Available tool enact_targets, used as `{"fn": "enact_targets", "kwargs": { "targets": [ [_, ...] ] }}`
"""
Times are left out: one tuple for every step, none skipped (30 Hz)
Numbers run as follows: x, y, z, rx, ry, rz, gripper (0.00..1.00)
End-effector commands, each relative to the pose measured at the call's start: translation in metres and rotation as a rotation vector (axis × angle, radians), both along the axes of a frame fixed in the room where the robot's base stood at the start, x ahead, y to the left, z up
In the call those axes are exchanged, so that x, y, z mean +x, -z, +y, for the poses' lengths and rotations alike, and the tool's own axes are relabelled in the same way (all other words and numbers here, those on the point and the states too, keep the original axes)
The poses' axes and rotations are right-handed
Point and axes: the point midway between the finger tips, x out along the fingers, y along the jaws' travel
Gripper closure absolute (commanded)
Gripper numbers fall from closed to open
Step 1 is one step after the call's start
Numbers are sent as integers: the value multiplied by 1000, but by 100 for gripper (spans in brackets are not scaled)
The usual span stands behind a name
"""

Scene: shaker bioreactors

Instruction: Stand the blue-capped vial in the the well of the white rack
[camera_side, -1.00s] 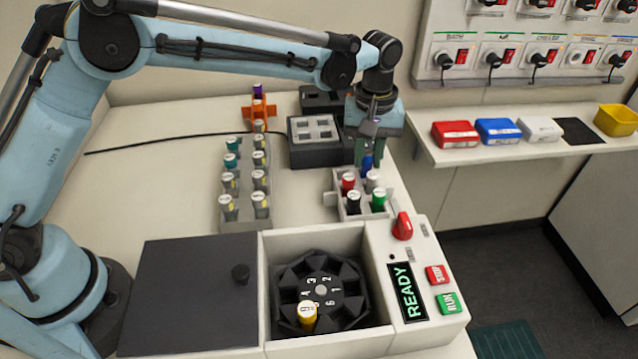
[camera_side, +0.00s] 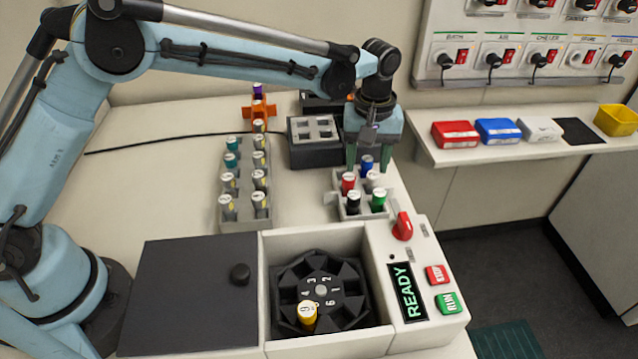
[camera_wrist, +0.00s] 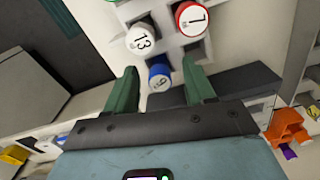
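The blue-capped vial (camera_side: 366,163) stands in the white rack (camera_side: 341,207), in a back well behind the red-capped and white-capped vials. Its blue cap, marked 9, also shows in the wrist view (camera_wrist: 160,74). My gripper (camera_side: 368,160) is just above the rack with its green fingers apart. In the wrist view the fingers (camera_wrist: 163,82) are spread on either side of the blue cap, with gaps between. The vial's lower body is hidden by the rack and the vials in front.
Red-capped (camera_side: 348,181), white-capped (camera_side: 373,179), black-capped (camera_side: 354,199) and green-capped (camera_side: 378,197) vials crowd the same rack. A grey rack (camera_side: 258,222) of several vials stands to its left. A centrifuge-like machine (camera_side: 290,244) with an open well is in front.

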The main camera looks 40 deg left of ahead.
Motion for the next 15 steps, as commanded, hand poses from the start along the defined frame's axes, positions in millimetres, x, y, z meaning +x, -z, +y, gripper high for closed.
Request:
{"fn": "enact_targets", "kwargs": {
  "targets": [
    [0,0,0,0,0,0,46],
    [0,0,0,0,0,0,46],
    [0,0,0,0,0,0,46],
    [0,0,0,0,0,0,46],
    [0,0,0,0,0,0,46],
    [0,0,0,0,0,0,46],
    [0,0,0,0,0,0,46],
    [0,0,0,0,0,0,46],
    [0,0,0,0,0,0,46],
    [0,0,0,0,0,0,46],
    [0,0,0,0,0,0,46],
    [0,-1,0,0,0,0,46],
    [0,-2,0,0,0,0,46],
    [0,-4,0,0,0,0,46],
    [0,-6,0,0,0,0,46]
  ]
}}
